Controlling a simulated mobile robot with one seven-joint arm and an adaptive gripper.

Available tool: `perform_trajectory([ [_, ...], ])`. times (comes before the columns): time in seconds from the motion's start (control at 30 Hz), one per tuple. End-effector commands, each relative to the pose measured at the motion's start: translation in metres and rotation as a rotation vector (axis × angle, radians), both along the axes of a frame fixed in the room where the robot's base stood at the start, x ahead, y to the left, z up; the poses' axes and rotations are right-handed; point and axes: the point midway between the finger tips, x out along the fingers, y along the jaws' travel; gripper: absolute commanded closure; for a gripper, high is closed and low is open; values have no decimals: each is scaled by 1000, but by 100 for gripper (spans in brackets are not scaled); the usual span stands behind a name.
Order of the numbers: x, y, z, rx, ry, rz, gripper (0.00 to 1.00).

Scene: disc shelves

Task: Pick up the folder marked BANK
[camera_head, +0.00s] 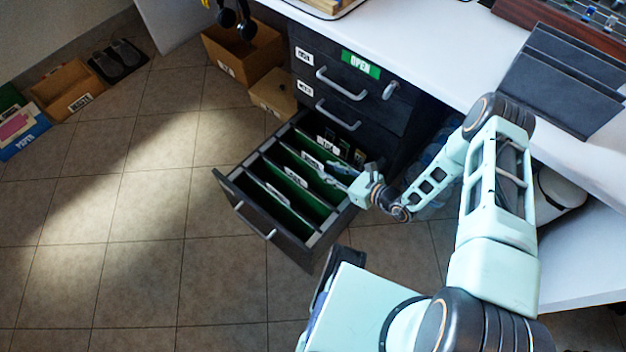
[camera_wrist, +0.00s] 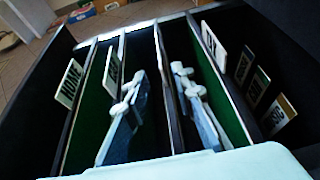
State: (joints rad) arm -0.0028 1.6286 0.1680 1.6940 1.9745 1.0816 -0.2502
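An open bottom drawer (camera_head: 228,190) holds several green hanging folders with white label tabs. In the head view my gripper (camera_head: 335,172) reaches into the drawer from the right, by a middle folder whose tab (camera_head: 311,160) is too small to read surely. In the wrist view my gripper (camera_wrist: 155,85) is open, with one finger on each side of a folder's thin upper edge (camera_wrist: 160,45). No tab of that folder is legible there. One tab reads HOME (camera_wrist: 69,83); another folder tab (camera_wrist: 112,70) stands beside it. I cannot tell which tab reads BANK.
The drawer also holds small tabbed cards (camera_wrist: 278,114) at its right in the wrist view. Closed drawers with handles (camera_head: 342,88) and a green OPEN sign (camera_head: 361,64) are above. Cardboard boxes (camera_head: 240,50) stand behind on the floor. Floor left of the drawer is clear.

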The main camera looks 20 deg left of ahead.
Motion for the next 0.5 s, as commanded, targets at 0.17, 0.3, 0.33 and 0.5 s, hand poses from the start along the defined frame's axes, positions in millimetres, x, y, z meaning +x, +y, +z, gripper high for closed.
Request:
perform_trajectory([
  [0.17,6,16,-4,0,-2,3,77],
  [0.3,13,37,-7,-1,-2,5,77],
  [0.33,14,40,-9,0,-2,4,77],
  [0.5,18,51,-12,0,-1,2,77],
])
